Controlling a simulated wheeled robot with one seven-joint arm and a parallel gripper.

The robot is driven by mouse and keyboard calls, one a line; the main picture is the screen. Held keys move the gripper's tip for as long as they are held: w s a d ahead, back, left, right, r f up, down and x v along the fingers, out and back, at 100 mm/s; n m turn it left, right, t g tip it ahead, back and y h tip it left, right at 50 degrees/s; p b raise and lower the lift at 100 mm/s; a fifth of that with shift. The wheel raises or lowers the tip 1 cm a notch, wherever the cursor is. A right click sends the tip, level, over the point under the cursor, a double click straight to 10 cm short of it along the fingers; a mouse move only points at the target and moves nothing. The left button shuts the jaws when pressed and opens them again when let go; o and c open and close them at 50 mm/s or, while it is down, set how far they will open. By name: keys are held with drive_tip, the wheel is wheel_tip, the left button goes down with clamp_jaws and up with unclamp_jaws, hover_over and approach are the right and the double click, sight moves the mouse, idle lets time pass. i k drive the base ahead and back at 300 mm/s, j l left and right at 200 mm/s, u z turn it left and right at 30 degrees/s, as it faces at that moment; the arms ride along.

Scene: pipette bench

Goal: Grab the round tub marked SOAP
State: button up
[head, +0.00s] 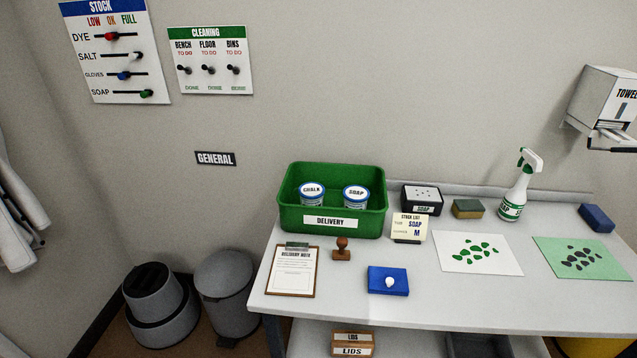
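The round tub marked SOAP (356,196) stands upright in the right part of the green DELIVERY crate (289,216). It has a white body and a lid with a blue rim; the crate's front wall hides its lower part. A similar tub marked CHALK (312,193) stands to its left in the same crate, with a gap between them. The crate sits on the left part of the white bench (450,301). My gripper is not in view.
Right of the crate are a black SOAP box (422,199), a stock list card (409,228), a sponge (468,209) and a spray bottle (513,190). In front lie a clipboard (292,271), a stamp (341,250) and a blue pad (387,281).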

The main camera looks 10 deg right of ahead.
sight(356, 196)
drive_tip(key=k+j, duration=0.15)
drive_tip(key=i+j, duration=0.75)
drive_tip(key=j, duration=0.15)
drive_tip(key=i+j, duration=0.75)
drive_tip(key=i+j+z, duration=0.05)
drive_tip(key=j, duration=0.05)
